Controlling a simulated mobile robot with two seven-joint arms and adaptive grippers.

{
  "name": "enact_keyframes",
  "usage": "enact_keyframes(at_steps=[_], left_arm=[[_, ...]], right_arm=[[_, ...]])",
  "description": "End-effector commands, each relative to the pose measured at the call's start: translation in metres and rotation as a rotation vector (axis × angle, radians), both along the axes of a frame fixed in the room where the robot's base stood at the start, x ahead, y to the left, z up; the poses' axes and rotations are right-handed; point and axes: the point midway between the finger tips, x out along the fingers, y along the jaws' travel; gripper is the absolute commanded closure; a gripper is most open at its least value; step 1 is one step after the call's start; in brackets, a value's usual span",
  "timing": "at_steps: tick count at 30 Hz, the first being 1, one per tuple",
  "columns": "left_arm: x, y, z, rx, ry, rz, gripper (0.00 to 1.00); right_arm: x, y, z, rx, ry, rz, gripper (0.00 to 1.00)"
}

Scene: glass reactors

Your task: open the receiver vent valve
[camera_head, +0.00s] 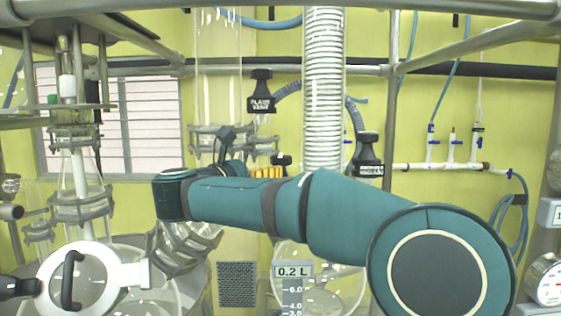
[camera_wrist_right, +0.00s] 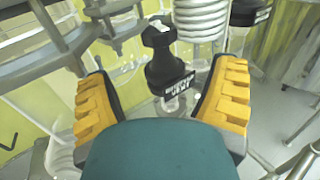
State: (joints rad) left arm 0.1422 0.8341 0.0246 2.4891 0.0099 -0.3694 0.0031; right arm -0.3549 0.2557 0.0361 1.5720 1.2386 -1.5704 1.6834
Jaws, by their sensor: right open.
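A black valve (camera_wrist_right: 160,55) with an upright knob and a two-line label stands between the fingers of my right gripper (camera_wrist_right: 162,88) in the right wrist view. The label's second line seems to read VENT; the first is unclear. The orange-padded fingers are open on either side of the valve, with gaps showing. In the head view, my right gripper (camera_head: 266,172) is mostly hidden behind my teal arm. A small black valve top (camera_head: 281,159) shows just beside its orange pads. My left gripper is not in view.
A black valve labelled FLASK VENT (camera_head: 261,92) hangs above the gripper, and another black labelled valve (camera_head: 367,156) is to the right. A coiled glass condenser (camera_head: 323,90) rises between them. Glassware in metal clamps (camera_head: 80,208) stands left; metal rails cross overhead.

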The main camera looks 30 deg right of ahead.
Motion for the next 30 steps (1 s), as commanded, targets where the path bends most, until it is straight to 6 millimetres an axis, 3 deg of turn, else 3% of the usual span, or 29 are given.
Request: enact_keyframes(at_steps=[6,13,19,28,29,30], left_arm=[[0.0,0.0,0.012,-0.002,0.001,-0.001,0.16],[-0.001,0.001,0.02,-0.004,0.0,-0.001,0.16],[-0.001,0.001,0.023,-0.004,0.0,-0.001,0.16],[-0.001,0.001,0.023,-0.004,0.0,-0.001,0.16],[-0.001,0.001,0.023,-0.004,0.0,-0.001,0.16],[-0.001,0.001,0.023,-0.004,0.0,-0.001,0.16]], right_arm=[[0.019,-0.041,0.002,-0.002,-0.001,-0.002,0.16],[0.035,-0.072,0.001,-0.001,0.0,-0.001,0.16],[0.041,-0.084,0.001,-0.002,0.0,0.001,0.16],[0.042,-0.085,0.0,-0.002,0.0,0.002,0.16],[0.042,-0.085,0.0,-0.002,0.0,0.002,0.23],[0.042,-0.085,0.0,-0.002,0.0,0.002,0.37]])
